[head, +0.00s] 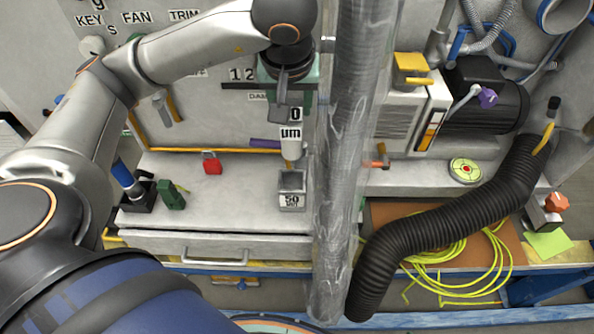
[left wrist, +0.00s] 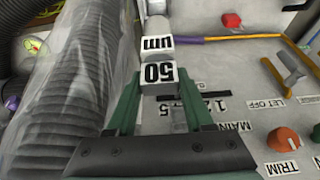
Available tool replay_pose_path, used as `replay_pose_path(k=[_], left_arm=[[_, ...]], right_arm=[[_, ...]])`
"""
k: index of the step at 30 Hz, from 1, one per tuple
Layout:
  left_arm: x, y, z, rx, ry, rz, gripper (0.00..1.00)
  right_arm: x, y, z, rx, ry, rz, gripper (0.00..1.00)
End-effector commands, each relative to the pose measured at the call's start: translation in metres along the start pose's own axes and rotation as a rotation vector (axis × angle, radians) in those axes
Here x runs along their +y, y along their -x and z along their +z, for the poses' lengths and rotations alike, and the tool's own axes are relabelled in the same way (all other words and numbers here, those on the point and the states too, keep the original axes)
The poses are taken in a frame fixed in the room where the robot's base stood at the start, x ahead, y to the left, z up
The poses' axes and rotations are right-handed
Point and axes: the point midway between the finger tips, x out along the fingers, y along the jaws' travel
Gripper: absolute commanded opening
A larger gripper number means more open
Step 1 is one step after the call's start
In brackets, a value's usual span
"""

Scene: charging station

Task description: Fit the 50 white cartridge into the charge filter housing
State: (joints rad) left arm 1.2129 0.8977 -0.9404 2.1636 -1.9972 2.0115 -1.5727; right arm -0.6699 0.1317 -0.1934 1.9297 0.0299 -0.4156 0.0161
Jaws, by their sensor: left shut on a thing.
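A grey open-topped square box (head: 291,187) with a "50" label stands on the bench almost directly below the cartridge. I see no "charge" label on it. The cartridge appears to be above the box, apart from it. The box is not clearly visible in the left wrist view. My right gripper is not in view.
A black corrugated hose (head: 440,220) lies at right.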

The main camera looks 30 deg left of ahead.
Motion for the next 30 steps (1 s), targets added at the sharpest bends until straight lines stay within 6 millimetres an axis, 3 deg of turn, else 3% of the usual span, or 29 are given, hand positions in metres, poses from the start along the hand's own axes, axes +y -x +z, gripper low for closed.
replay_pose_path(k=[9, 15, 23, 30], left_arm=[[-0.001, -0.066, 0.029, -0.007, -0.002, -0.004, 0.00], [-0.001, -0.107, 0.045, -0.005, -0.003, -0.004, 0.00], [0.000, -0.127, 0.053, -0.001, -0.002, 0.000, 0.00], [-0.001, -0.156, 0.066, -0.003, -0.002, -0.002, 0.00]], right_arm=[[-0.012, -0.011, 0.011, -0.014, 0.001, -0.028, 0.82], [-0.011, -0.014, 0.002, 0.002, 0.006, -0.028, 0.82], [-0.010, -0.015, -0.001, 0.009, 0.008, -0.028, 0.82], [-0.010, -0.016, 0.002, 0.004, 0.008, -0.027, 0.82]])
